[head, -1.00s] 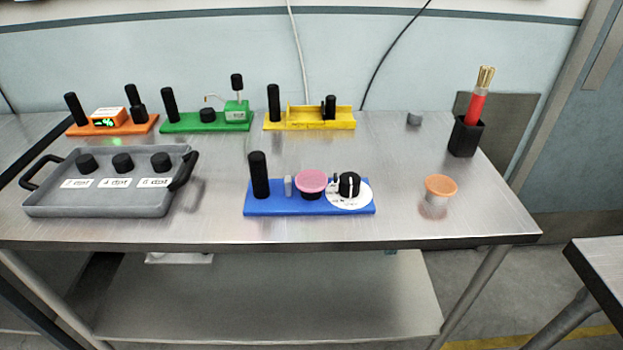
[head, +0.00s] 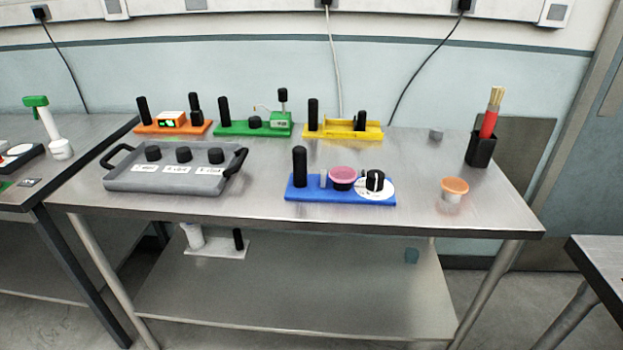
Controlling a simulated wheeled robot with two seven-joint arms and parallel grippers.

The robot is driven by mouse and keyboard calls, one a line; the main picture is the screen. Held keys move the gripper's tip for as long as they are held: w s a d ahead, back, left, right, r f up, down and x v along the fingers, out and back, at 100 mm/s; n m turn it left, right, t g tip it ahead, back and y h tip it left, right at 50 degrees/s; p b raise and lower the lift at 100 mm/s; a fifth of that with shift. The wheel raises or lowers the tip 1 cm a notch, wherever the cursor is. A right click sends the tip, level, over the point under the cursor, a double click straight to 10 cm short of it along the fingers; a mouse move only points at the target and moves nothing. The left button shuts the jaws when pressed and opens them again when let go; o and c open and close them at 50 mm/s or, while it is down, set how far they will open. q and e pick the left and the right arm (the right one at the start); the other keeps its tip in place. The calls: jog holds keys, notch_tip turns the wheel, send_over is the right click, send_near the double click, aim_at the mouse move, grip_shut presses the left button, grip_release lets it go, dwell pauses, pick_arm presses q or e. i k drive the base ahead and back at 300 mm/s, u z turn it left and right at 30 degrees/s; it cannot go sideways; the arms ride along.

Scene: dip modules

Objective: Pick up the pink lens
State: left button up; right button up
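The pink lens (head: 342,172) is a round pink disc. It sits on a black holder on the blue module (head: 340,197), near the front of the metal table. A black post (head: 300,167) stands at the module's left end, and a black knob on a white dial (head: 376,188) is just right of the lens. Neither of my grippers shows in the head view.
An orange lens (head: 454,185) on a clear cup stands to the right on the table (head: 250,205). A grey tray (head: 120,185) with black knobs is at the left. Orange, green and yellow modules (head: 345,134) line the back. A black holder (head: 480,150) with a brush stands back right.

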aim_at(341, 174)
jog(key=u, duration=0.85)
jog(key=i, duration=0.65)
jog(key=z, duration=0.05)
